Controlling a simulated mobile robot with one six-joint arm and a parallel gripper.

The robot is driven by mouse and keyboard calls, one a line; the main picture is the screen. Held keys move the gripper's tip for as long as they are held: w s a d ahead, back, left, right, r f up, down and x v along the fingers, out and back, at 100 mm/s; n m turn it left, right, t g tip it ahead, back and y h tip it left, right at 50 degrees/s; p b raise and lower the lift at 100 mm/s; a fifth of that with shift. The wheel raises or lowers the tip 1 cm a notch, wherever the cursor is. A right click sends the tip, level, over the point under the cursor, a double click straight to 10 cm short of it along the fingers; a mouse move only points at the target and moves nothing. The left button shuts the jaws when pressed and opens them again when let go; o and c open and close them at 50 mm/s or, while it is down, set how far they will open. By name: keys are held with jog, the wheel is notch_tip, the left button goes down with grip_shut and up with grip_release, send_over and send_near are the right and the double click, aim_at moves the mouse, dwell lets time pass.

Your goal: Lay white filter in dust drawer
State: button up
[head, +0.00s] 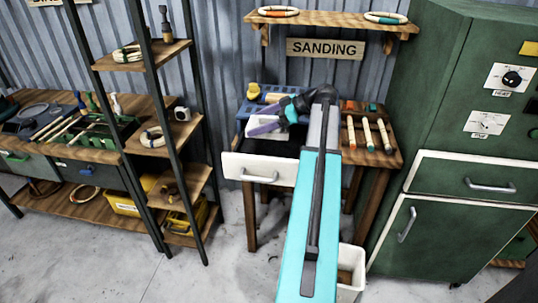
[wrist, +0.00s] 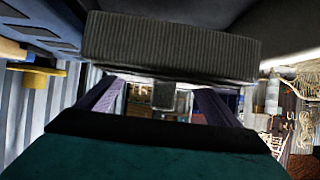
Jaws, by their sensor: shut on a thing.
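The dust drawer (head: 258,170) of the sanding bench is pulled out in the head view. Its front is white with a metal handle, and its inside is dark. My gripper (head: 262,128), with purple fingers, is just above the drawer's back part, near the bench top. In the wrist view, my gripper (wrist: 160,98) has a ribbed, flat block (wrist: 170,48) across its finger ends. It looks dark grey in shade and appears to be the white filter.
A blue rack (head: 255,106) with blocks stands at the back of the bench. Several sanding sticks (head: 368,134) lie at the right. A white bin (head: 351,266) stands on the floor below. A black-framed shelf (head: 165,140) is left; a green cabinet (head: 440,225) is right.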

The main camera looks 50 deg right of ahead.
jog(key=shift+f, duration=0.1)
jog(key=p, duration=0.1)
send_over(260, 152)
jog(key=shift+f, duration=3)
jog(key=shift+f+p, duration=0.6)
jog(key=shift+f, duration=1.3)
jog(key=shift+f, duration=0.1)
jog(key=o, duration=1)
